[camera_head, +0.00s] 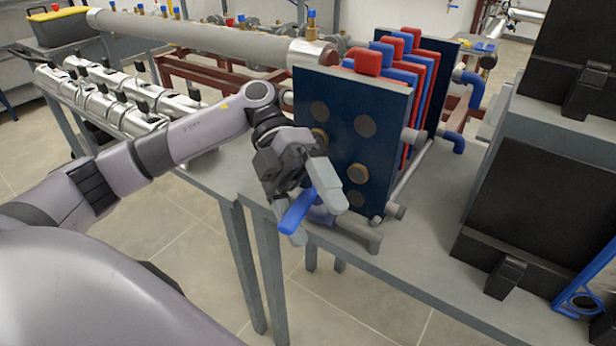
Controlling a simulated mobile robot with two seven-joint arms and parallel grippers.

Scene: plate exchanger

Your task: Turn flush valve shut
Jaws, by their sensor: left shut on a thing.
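The flush valve's blue lever handle (298,213) shows low in front of the plate exchanger, at the table's front edge. It slants down to the left from the grey valve pipe (358,232). My left gripper (317,219) comes in from the left and is shut on the blue handle, with one finger on each side of it. The fingers hide part of the handle and the valve body. The plate exchanger's dark blue end plate (385,150) stands upright just behind the gripper. My right gripper is not in view.
Red and blue plates (420,70) stand behind the end plate. A long grey cylinder (200,38) lies behind my left arm. Black and grey boxes (535,190) stand on the right. A strip of grey table (420,260) in front of them is clear.

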